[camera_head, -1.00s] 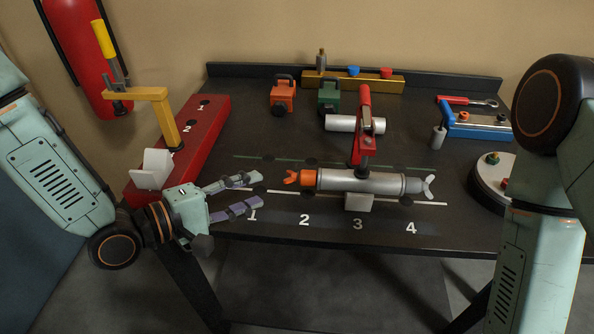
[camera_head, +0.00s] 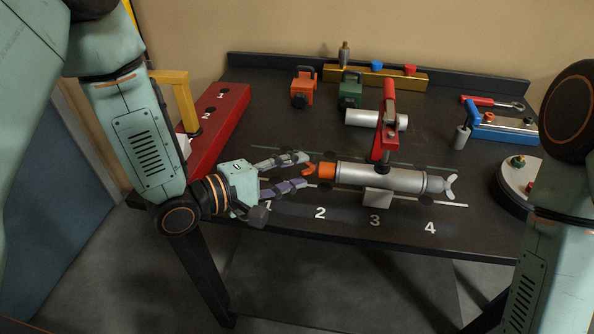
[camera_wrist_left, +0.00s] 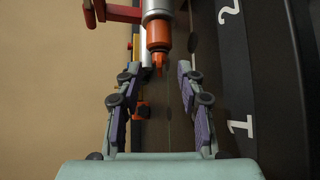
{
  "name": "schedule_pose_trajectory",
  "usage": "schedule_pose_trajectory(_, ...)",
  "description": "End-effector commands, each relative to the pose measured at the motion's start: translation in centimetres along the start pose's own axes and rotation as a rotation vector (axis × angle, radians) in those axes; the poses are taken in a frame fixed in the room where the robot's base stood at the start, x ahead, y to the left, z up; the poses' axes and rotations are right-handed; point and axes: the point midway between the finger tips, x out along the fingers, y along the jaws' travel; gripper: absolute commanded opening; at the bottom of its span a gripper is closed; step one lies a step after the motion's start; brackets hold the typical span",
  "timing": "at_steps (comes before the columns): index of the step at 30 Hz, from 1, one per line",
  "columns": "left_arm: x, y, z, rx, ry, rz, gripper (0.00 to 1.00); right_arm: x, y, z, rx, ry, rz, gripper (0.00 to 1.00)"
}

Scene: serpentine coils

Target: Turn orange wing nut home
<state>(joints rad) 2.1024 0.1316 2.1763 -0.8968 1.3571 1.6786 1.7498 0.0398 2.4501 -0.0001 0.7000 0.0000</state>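The orange wing nut (camera_head: 309,169) is at the left end of a silver cylinder (camera_head: 380,178) lying across the bench, outside an orange collar (camera_head: 327,171). In the left wrist view the wing nut (camera_wrist_left: 158,61) looks narrow, seen nearly edge-on. My left gripper (camera_head: 304,171) is open, its fingertips above and below the wing nut in the head view. In the left wrist view the gripper (camera_wrist_left: 159,72) shows a gap on both sides of the nut, with nothing held. A silver wing nut (camera_head: 451,187) is on the cylinder's right end. My right gripper is out of view.
A red-handled clamp (camera_head: 386,125) stands over the cylinder, and a pale block (camera_head: 377,196) is in front of it. A red box (camera_head: 217,125) is behind my left arm. Orange (camera_head: 304,90) and green (camera_head: 350,92) padlock-like blocks stand at the back. The numbered front strip is mostly clear.

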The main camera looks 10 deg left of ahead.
Motion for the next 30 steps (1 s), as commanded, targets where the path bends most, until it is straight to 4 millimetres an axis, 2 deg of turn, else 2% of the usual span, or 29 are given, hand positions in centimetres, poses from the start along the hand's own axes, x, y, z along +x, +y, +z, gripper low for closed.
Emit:
schedule_pose_trajectory(5,0.98,0.01,0.07,0.000,-0.001,0.001,0.38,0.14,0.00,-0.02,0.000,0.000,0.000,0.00)
schedule_pose_trajectory(14,1.14,0.07,0.05,0.000,0.000,0.002,0.38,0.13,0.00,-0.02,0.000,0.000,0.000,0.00)
schedule_pose_trajectory(27,1.06,0.05,0.04,0.000,0.000,0.001,0.02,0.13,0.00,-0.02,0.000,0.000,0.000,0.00)
schedule_pose_trajectory(30,1.06,0.04,0.04,-0.001,0.000,0.001,0.00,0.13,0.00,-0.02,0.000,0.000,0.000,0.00)
